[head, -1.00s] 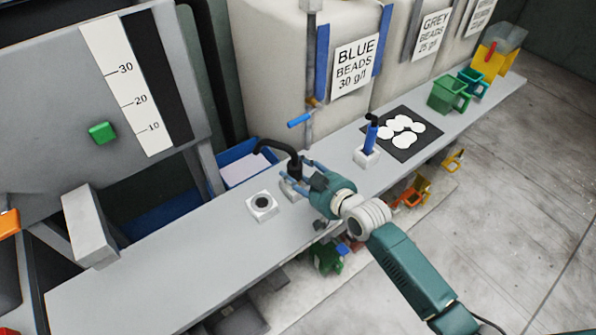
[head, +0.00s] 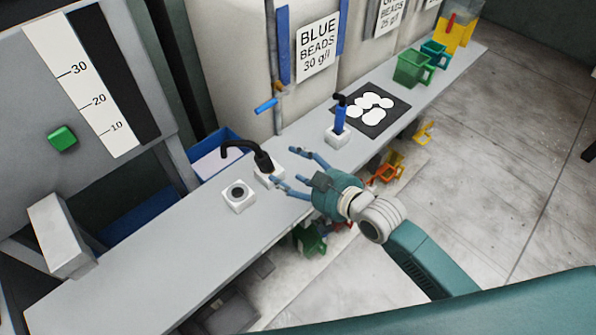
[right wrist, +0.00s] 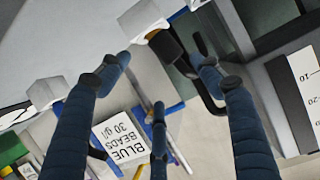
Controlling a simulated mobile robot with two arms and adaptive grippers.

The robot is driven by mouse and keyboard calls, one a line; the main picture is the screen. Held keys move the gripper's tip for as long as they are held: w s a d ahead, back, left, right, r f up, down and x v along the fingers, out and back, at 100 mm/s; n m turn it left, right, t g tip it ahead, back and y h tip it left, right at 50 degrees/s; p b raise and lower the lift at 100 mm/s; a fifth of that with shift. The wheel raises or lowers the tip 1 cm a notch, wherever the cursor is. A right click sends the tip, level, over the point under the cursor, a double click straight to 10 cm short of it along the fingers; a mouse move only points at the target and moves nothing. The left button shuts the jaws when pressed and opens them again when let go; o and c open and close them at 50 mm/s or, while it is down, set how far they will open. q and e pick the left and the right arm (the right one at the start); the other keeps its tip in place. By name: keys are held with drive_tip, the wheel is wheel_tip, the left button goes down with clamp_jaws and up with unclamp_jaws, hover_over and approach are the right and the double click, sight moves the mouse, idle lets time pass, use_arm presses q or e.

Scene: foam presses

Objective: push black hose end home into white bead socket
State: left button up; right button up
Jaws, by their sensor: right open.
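The black hose end (head: 262,160) stands upright in a white socket block (head: 267,178) on the grey bench, its bent hose reaching left. How deep it sits cannot be told. My right gripper (head: 288,170) is open and empty just right of the hose, its fingers spread and pointing toward it. In the right wrist view the black hose end (right wrist: 169,46) shows at the white socket (right wrist: 145,20), beyond and between the spread fingertips (right wrist: 160,62). My left gripper is not in view.
Another white block (head: 238,196) with a dark round opening stands left of the hose. A blue hose end (head: 340,117) stands in a white block (head: 338,136) to the right.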

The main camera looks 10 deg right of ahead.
drive_tip(key=shift+v, duration=1.15)
drive_tip(key=shift+w, duration=0.1)
